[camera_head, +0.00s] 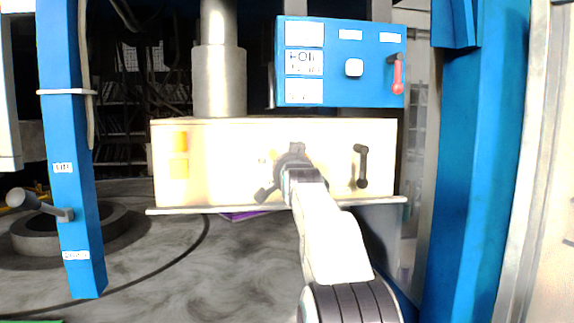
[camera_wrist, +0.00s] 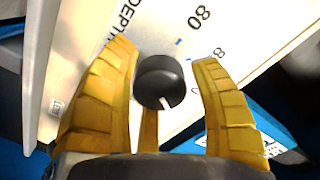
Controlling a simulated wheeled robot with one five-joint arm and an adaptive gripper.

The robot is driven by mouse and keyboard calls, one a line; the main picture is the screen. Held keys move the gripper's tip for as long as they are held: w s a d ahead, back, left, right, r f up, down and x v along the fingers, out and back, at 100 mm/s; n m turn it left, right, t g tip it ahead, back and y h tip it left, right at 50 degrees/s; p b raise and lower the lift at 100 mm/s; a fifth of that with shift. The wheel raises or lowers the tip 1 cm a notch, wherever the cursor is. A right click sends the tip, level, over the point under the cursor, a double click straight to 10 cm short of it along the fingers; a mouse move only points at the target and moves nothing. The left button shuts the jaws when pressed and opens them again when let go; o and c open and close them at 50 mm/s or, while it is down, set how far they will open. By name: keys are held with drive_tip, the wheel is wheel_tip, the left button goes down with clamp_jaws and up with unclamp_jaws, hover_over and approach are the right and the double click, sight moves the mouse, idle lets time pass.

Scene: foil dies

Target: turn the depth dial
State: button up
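The depth dial is a round black knob (camera_wrist: 160,80) with a white pointer mark at its lower edge, set on a pale panel in the wrist view. The panel bears the word DEPTH, the number 80 and tick marks. My gripper (camera_wrist: 165,68) has yellow segmented fingers on both sides of the knob, with a gap showing on the right; another finger shows below it. The fingers are open around the dial, and I cannot tell whether any touches it. In the head view my gripper (camera_head: 282,180) is in front of the cream panel (camera_head: 225,165) and hides the dial.
A black crank handle (camera_head: 362,167) is on the panel's right. Above hangs a blue box (camera_head: 345,95) with a white button (camera_head: 354,67) and a red lever (camera_head: 397,75).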

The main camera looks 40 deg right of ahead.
drive_tip(key=c, duration=0.9)
drive_tip(key=shift+m, duration=1.5)
drive_tip(key=o, duration=0.9)
drive_tip(key=shift+w+a, duration=0.1)
drive_tip(key=o, duration=0.3)
drive_tip(key=shift+v, duration=6.05)
